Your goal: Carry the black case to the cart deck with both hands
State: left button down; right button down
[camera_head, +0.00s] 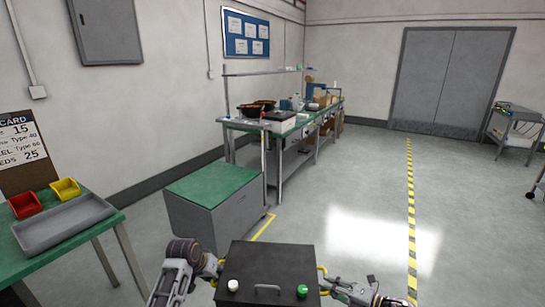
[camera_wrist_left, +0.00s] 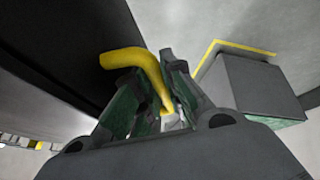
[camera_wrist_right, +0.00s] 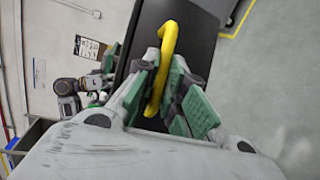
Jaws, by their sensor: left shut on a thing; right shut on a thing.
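The black case (camera_head: 262,258) is at the bottom middle of the head view, with a top handle, a white knob and a green knob. A yellow side handle (camera_wrist_left: 135,62) shows in the left wrist view, and the other (camera_wrist_right: 166,50) in the right wrist view. My left gripper (camera_head: 216,270) is shut on the left yellow handle. My right gripper (camera_head: 325,284) is shut on the right yellow handle. The case looks roughly level; its underside is hidden in the head view. A grey shelved cart (camera_head: 515,130) with items on top stands at the far right.
A green-topped grey cabinet (camera_head: 215,187) stands ahead to the left. A long green workbench (camera_head: 290,124) runs behind it. A green table with a grey tray (camera_head: 65,222) and red and yellow bins is at left. Floor to the right is open, crossed by a striped line.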

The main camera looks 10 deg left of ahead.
aim_at(215, 187)
jog(key=i+u, duration=0.2)
jog(key=i, duration=0.7)
jog(key=i+z, duration=0.1)
jog(key=i, duration=0.55)
jog(key=i+j, duration=0.15)
jog(key=i, duration=0.55)
jog(key=i+l+u, duration=0.1)
jog(key=i, duration=0.3)
jog(key=i+l+u, duration=0.15)
jog(key=i+u, duration=0.15)
jog(key=u, duration=0.15)
jog(key=i+l+u, duration=0.2)
jog(key=u, duration=0.25)
